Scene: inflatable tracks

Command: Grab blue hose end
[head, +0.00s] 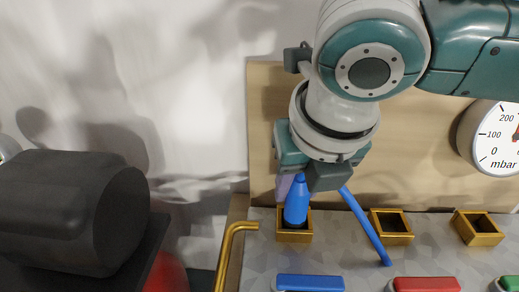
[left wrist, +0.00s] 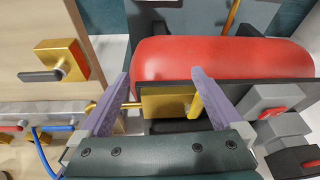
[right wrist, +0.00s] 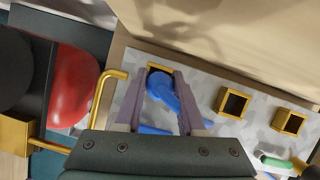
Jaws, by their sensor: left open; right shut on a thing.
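The blue hose end (head: 297,200) is a thick blue tapered piece at the leftmost gold square socket (head: 293,236). My right gripper (right wrist: 158,100) is shut on the blue hose end (right wrist: 161,88), with its purple fingers on either side of it. In the head view the right gripper (head: 300,185) comes down from above and hides part of the hose end. A thin blue hose (head: 365,225) slants down to the right behind it. My left gripper (left wrist: 158,108) is open in the left wrist view, with its fingers apart near a gold block (left wrist: 168,101) below a red cylinder (left wrist: 220,70).
Two empty gold sockets (head: 391,226) (head: 478,228) stand to the right on the grey panel. A gold bent pipe (head: 229,250) rises at its left edge. Blue (head: 310,283) and red (head: 425,285) bars lie in front. A pressure gauge (head: 492,137) is at the right.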

